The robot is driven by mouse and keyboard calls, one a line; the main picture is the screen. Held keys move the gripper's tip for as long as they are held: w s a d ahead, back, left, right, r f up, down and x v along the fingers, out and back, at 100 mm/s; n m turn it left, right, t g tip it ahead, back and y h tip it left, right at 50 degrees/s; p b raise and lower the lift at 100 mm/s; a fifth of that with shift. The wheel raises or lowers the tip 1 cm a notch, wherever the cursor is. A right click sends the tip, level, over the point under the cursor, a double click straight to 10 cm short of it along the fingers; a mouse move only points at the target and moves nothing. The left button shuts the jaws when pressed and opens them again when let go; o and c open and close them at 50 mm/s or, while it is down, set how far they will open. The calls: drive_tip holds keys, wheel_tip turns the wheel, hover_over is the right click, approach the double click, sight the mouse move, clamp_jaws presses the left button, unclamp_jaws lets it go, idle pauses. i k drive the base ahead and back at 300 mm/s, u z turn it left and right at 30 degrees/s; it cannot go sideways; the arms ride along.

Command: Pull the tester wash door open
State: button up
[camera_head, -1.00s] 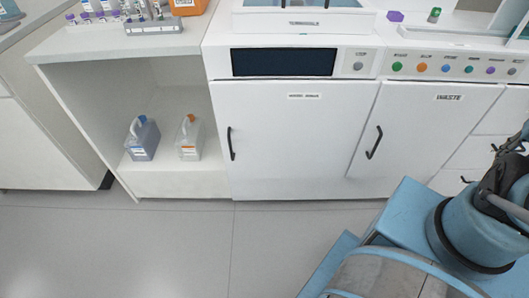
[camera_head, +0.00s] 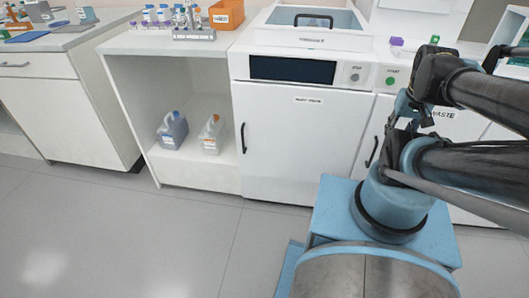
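The tester wash door (camera_head: 300,145) is the white cabinet door in the middle, under a dark display panel. Its small label is too blurred to read surely. It looks shut and flush with the cabinet front. Its black vertical handle (camera_head: 243,138) is near the door's left edge. My arm comes in from the right. My gripper (camera_head: 400,118) seems to be at the folded wrist, in front of the waste door and well to the right of the handle. It touches nothing that I can make out. Its fingers are too small and overlapped to read.
The waste door (camera_head: 370,135) is to the right, partly behind my arm. The grey floor (camera_head: 150,235) in front is clear.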

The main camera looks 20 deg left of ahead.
sight(302, 133)
drive_tip(key=u, duration=2.8)
drive_tip(key=k, duration=1.75)
drive_tip(key=z, duration=0.1)
